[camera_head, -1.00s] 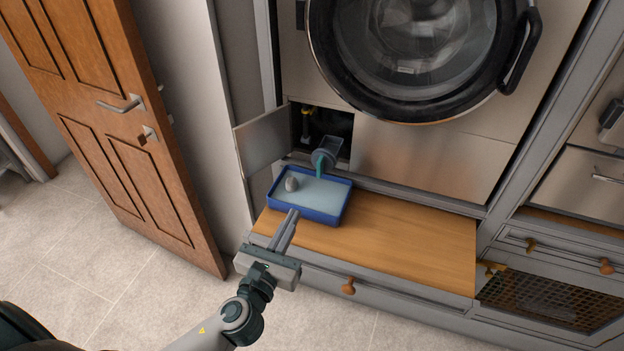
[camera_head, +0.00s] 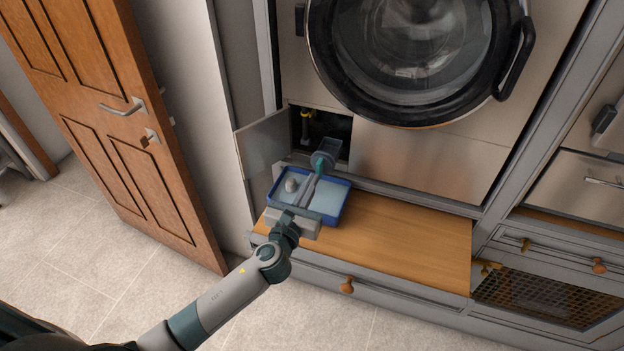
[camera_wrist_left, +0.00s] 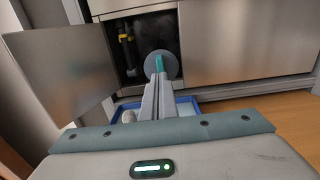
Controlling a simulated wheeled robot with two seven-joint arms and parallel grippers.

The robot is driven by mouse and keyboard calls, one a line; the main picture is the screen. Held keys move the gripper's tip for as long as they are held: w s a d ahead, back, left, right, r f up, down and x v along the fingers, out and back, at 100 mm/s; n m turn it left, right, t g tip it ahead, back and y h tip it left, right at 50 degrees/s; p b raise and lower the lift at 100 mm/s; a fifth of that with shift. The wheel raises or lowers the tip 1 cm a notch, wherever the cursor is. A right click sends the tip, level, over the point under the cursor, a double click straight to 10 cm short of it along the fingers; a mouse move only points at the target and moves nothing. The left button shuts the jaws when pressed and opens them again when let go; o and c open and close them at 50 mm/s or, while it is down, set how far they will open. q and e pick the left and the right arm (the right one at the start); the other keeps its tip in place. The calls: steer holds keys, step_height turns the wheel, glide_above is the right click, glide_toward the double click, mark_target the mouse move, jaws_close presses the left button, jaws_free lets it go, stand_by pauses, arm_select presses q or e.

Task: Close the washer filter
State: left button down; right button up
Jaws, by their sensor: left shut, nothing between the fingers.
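The washer filter (camera_head: 323,154) is a grey round cap with a teal grip bar. It sticks out of the open service hatch (camera_head: 338,124) at the washer's lower left. In the left wrist view the filter (camera_wrist_left: 172,65) faces me, its teal bar (camera_wrist_left: 160,64) upright. My left gripper (camera_head: 311,180) is shut and empty, over the blue tray, with its fingertips just in front of and below the filter. In the left wrist view the fingertips (camera_wrist_left: 157,82) overlap the filter's lower part; I cannot tell whether they touch it. My right gripper is not in view.
The hatch flap (camera_head: 262,145) stands open at the left. A blue tray (camera_head: 347,198) with water and a grey rounded object (camera_head: 291,185) sits below the filter on a wooden bench top (camera_head: 410,240). A wooden door (camera_head: 140,150) stands at the left.

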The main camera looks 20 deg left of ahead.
arm_select(q)
steer(key=shift+w, duration=0.45)
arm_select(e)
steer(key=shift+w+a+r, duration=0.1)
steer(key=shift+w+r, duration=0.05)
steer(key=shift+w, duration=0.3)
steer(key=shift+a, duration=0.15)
